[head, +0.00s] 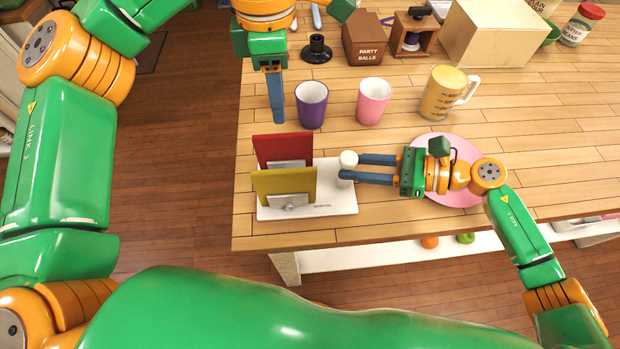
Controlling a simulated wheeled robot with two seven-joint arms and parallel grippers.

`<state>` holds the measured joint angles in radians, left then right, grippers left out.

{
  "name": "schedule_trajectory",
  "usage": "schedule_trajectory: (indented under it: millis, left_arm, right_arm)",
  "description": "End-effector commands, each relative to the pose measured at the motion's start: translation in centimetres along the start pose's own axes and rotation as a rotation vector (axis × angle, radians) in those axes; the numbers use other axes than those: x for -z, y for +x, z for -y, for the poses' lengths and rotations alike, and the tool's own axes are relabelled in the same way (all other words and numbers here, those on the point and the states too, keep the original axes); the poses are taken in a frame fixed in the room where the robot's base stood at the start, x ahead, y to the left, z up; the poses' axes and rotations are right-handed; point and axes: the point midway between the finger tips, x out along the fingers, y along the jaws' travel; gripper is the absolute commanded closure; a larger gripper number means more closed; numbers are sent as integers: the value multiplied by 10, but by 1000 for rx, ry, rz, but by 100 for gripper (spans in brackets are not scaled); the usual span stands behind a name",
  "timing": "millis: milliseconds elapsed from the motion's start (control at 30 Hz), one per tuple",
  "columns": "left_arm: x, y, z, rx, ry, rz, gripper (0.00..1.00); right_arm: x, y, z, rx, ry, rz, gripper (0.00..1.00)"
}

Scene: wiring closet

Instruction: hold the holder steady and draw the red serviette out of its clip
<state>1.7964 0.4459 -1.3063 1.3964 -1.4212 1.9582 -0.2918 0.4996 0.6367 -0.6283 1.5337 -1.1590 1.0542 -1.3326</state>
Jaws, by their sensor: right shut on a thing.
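The holder (335,203) is a white base plate near the table's front left corner, with an upright white post (348,161) at its right. A red serviette (283,147) stands upright in the rear metal clip (286,164). A yellow serviette (282,184) stands in the front clip (290,202). My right gripper (351,169) comes from the right and is shut on the post. My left gripper (276,112) points down above and behind the red serviette, apart from it. Its fingers overlap in this view, so its opening is hidden.
A purple cup (312,106) and a pink cup (373,102) stand behind the holder, with a yellow measuring jug (440,94) to their right. A pink plate (462,148) lies under my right arm. A brown box (364,42) stands farther back. The table's left edge is close to the holder.

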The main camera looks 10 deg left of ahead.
Motion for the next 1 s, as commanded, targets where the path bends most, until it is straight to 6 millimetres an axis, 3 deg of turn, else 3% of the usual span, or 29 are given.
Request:
schedule_trajectory:
  millis: [400, 600, 933, 1000]
  left_arm:
    - [0, 71, 1, 3, 5, -1, 66]
    - [0, 81, 0, 1, 5, 0, 66]
    - [0, 81, 0, 0, 6, 0, 66]
    - [0, 81, 0, 0, 6, 0, 85]
  right_arm:
    - [1, 0, 0, -1, 1, -2, 100]
    - [1, 0, 0, -1, 1, -2, 100]
    - [1, 0, 0, -1, 1, -1, 100]
    - [1, 0, 0, -1, 1, -1, 100]
